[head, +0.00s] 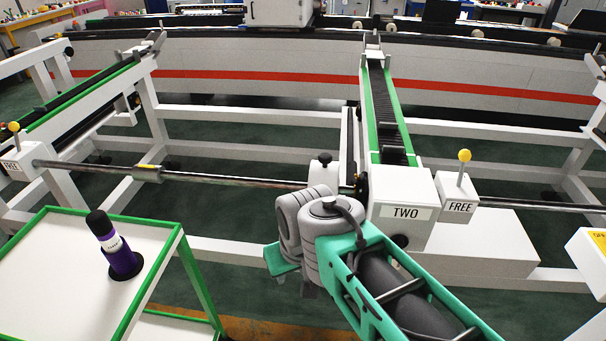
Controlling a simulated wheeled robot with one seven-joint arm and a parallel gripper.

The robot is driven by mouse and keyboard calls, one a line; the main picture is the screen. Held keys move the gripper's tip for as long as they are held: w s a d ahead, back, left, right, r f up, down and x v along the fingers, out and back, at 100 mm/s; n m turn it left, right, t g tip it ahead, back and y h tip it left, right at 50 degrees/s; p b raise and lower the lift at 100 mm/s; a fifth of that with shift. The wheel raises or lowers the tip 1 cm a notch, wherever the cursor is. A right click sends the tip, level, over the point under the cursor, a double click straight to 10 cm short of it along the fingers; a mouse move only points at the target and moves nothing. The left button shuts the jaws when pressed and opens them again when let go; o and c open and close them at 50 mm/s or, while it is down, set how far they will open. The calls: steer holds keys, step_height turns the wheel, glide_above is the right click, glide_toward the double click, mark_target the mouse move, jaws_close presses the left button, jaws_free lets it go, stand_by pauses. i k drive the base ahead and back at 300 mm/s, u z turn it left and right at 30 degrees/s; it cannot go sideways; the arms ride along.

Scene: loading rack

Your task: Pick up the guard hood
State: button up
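A purple, upright, bottle-like piece with a black top and a white label band (113,245) stands on the white top of a green-edged cart (50,262) at the lower left. It leans slightly, and a dark ring shows around its base. I cannot tell whether it is the guard hood; no other piece is clearly one. My arm comes in from the lower right, with its grey joint in front of the rack's middle. It is apart from the purple piece, to its right. My gripper's fingers do not show.
A steel rod (235,177) crosses the white rack frame. A green-edged rail (392,115) runs back. The cart's top is otherwise clear.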

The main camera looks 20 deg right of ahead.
mark_target(323, 170)
steer(key=i, duration=0.9)
steer(key=u, duration=1.55)
